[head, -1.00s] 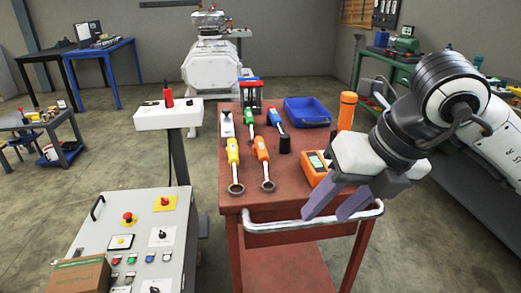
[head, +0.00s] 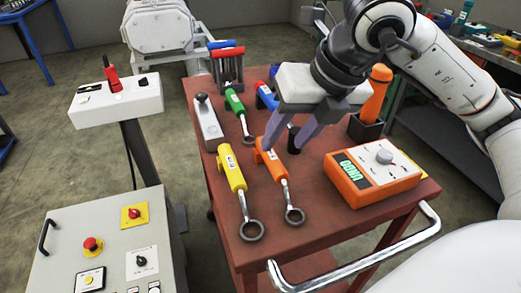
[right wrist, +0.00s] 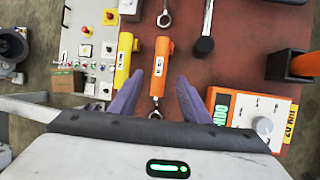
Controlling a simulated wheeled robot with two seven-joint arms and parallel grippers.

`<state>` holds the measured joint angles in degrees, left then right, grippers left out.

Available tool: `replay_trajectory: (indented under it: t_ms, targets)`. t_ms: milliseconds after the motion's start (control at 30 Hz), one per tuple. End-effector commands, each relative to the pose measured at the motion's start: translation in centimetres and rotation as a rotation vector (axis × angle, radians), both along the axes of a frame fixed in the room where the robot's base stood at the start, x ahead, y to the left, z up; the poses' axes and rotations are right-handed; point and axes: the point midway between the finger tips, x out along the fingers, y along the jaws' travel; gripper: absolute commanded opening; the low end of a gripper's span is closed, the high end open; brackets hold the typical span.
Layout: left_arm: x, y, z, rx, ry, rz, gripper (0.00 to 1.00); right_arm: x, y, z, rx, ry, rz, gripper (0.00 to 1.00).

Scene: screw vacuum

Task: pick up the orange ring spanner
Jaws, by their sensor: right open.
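The orange ring spanner (head: 271,160) lies on the red cart top (head: 330,215), with its steel ring towards the front edge. It also shows in the right wrist view (right wrist: 160,62), in line with the gap between my fingers. My right gripper (head: 281,146) is open and empty, with its fingers pointing down near the far end of the orange handle. In the right wrist view the open fingers (right wrist: 158,98) stand either side of the spanner's line. Their exact height above it is hard to tell. My left gripper is not in view.
A yellow ring spanner (head: 231,168) lies close left of the orange one. An orange meter (head: 372,172) stands to the right. A metal rail (head: 365,257) edges the cart's front.

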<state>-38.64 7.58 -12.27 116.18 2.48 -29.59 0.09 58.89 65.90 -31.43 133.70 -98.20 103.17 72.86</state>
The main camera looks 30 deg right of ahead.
Motion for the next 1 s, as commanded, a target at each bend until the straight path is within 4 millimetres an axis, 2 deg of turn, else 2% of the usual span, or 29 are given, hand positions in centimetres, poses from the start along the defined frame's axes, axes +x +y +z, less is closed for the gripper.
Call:
replay_trajectory:
  t_ms: [33,200,367,633,933,1000]
  targets:
    - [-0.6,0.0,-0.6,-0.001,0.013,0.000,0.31,0.3,0.1,-1.1,0.000,0.006,0.000,0.43]
    - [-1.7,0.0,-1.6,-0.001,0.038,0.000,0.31,1.2,0.3,-2.9,-0.001,0.003,0.001,0.43]
    - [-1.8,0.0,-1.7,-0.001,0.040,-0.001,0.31,1.6,0.4,-3.9,0.000,0.003,0.001,0.43]
    - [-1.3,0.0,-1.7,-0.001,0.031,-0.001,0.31,3.1,0.9,-7.4,0.001,0.004,0.001,0.43]
    - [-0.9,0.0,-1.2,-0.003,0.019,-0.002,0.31,3.4,0.9,-7.9,0.001,0.001,0.001,0.43]
    - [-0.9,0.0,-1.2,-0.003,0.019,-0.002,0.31,3.4,0.9,-7.9,0.001,0.001,0.001,0.33]
